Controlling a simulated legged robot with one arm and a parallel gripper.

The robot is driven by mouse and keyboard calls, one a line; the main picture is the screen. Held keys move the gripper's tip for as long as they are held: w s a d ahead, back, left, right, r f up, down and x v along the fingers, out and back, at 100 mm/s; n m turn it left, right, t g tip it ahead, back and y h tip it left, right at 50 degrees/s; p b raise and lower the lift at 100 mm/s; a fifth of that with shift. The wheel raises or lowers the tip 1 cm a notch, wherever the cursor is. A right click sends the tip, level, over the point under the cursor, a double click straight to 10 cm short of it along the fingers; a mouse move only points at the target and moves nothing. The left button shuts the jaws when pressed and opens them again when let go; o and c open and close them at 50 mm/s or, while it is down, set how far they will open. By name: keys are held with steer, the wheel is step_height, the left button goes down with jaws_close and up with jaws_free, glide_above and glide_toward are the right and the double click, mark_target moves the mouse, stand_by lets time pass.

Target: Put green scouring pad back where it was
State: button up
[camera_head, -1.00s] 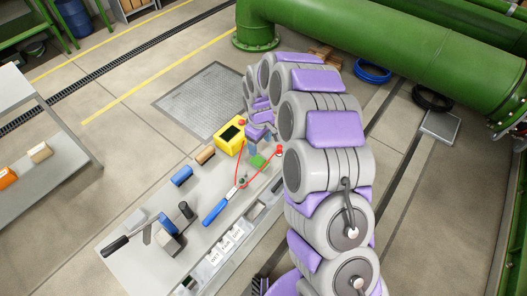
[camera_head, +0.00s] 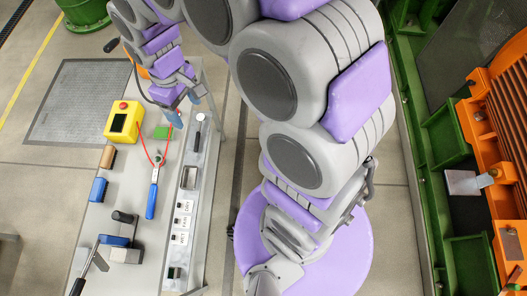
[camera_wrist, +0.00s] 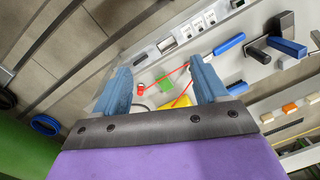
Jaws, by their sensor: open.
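The green scouring pad (camera_head: 161,132) lies flat on the grey bench (camera_head: 113,225), right of a yellow box with a red button (camera_head: 121,122). A red cord (camera_head: 142,150) runs close by it. In the wrist view, the pad (camera_wrist: 166,84) shows small between my spread fingers, beyond their tips. My gripper (camera_wrist: 158,66) is open and empty, with its blue fingers wide apart. In the head view, my gripper (camera_head: 181,112) is above the bench near the pad's right side, partly hidden by its own arm. I cannot tell its exact height.
A tan block (camera_head: 107,157), a blue block (camera_head: 97,188) and a blue-handled tool (camera_head: 152,198) lie on the bench. Labelled cards (camera_head: 183,222) and recesses line its right edge. Black-handled items (camera_head: 121,217) stand at the near end. Orange machinery (camera_head: 495,130) is far right.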

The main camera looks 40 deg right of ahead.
steer(key=s+d+r+m, duration=0.2)
steer(key=s+d+m, duration=0.1)
steer(key=s, duration=0.8)
steer(key=s+d+r+m, duration=0.2)
steer(key=s+d+m, duration=0.1)
steer(key=s, duration=0.9)
steer(key=shift+d+g, duration=0.4)
steer(key=shift+d, duration=0.15)
steer(key=shift+w, duration=0.1)
